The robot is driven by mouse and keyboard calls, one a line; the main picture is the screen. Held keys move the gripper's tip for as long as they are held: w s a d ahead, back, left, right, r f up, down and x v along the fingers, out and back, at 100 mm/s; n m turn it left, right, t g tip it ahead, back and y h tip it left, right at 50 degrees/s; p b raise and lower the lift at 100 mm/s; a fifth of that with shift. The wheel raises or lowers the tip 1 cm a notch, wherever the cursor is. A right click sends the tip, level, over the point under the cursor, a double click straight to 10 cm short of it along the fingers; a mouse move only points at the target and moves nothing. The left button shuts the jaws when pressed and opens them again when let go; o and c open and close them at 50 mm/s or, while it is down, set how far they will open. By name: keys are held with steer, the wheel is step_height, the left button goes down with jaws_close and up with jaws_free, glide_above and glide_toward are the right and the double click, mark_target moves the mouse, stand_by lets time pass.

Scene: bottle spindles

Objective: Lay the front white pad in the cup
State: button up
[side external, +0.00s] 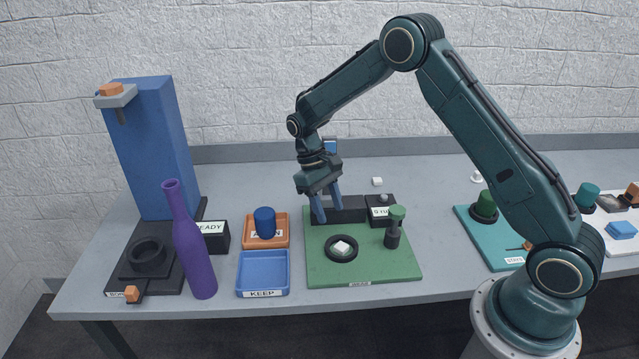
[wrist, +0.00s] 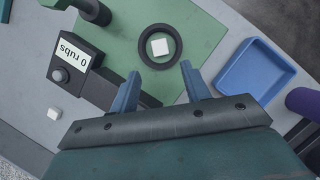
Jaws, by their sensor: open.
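A small white pad (side external: 342,246) lies inside the black ring-shaped cup (side external: 329,254) on the green board (side external: 375,268). In the wrist view the pad (wrist: 160,47) sits near the middle of the cup (wrist: 145,58), with dark rim all around it. A second white pad (side external: 377,181) lies on the table behind the board; it also shows at lower left in the wrist view (wrist: 54,114). My gripper (side external: 329,213) is open and empty, above the board's back part, just behind the cup. In the wrist view its fingertips (wrist: 160,72) are spread beside the cup's near rim.
A black block with a "0 rubs" counter (wrist: 70,62) stands along the board's back edge. A green-topped black piece (side external: 394,228) stands right of the cup. Left are a blue KEEP tray (side external: 263,285), an orange tray (side external: 279,239) and a purple bottle (side external: 190,245).

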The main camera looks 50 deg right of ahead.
steer(key=v, duration=0.4)
steer(key=shift+w+r, duration=0.15)
steer(key=shift+r, duration=0.25)
steer(key=s+a+r+t, duration=0.1)
steer(key=s+r+t, duration=0.1)
steer(key=s+r, duration=0.55)
steer(key=s+a+r+t, duration=0.1)
steer(key=s+r+t, duration=0.25)
steer(key=r, duration=0.65)
steer(key=s+r+t, duration=0.1)
steer(key=s+t, duration=0.1)
steer(key=s, duration=0.7)
steer(key=s+a+r+t, duration=0.1)
steer(key=s+t, duration=0.1)
steer(key=s, duration=0.6)
steer(key=shift+s+a+r, duration=0.25)
steer(key=shift+s+r, duration=0.05)
steer(key=shift+s, duration=0.1)
